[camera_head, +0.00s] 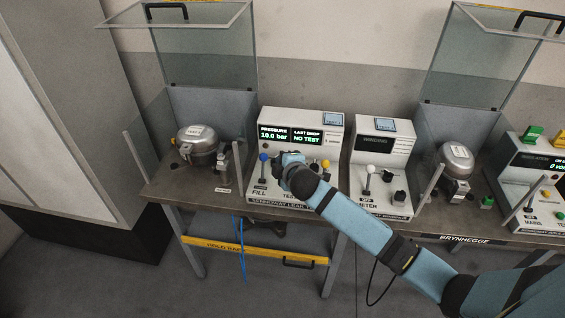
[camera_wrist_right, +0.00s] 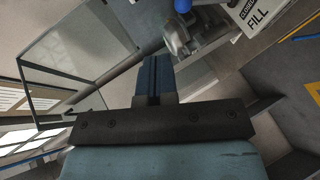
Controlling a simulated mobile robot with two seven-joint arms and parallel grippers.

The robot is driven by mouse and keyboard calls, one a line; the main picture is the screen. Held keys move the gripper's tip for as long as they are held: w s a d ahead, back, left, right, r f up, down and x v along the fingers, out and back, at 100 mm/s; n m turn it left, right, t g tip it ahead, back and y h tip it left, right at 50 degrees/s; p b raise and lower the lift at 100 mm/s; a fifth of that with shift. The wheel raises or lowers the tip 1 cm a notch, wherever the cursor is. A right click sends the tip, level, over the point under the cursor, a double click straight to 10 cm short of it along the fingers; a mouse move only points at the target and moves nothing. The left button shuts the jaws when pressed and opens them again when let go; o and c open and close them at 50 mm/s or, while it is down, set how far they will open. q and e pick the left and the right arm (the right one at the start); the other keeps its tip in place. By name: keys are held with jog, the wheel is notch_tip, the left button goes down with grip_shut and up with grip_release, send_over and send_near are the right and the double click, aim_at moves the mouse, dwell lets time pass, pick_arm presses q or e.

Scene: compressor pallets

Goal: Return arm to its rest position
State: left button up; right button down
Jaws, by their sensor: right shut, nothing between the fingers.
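My right arm reaches in from the lower right of the head view. Its gripper (camera_head: 280,160) is over the front of the leak tester (camera_head: 302,118), just right of the blue-knobbed FILL lever (camera_head: 263,158). In the right wrist view the gripper's fingers (camera_wrist_right: 154,62) are shut together with nothing between them. The blue knob (camera_wrist_right: 183,5) shows at the top edge there, apart from the fingers. The tester's display reads 10.0 bar and NO TEST. My arm hides part of the tester's front. My left gripper is not in view.
A compressor (camera_head: 198,145) stands left of the tester under a raised clear guard (camera_head: 205,45). A meter box (camera_head: 380,150) with a white-knobbed lever, a second compressor (camera_head: 457,160) and another box are to the right. A yellow bar (camera_head: 250,252) is below the bench.

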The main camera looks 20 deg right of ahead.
jog(key=shift+s+r, duration=0.1)
jog(key=s+a+f+m+g+y, duration=0.25)
jog(key=s+a+f+m, duration=0.2)
jog(key=s+f, duration=0.8)
jog(key=s+a+f+m+y, duration=0.1)
jog(key=s+a+f+m, duration=0.2)
jog(key=s, duration=1.7)
jog(key=m, duration=0.4)
jog(key=shift+s+f+y, duration=0.2)
jog(key=shift+s+y, duration=0.15)
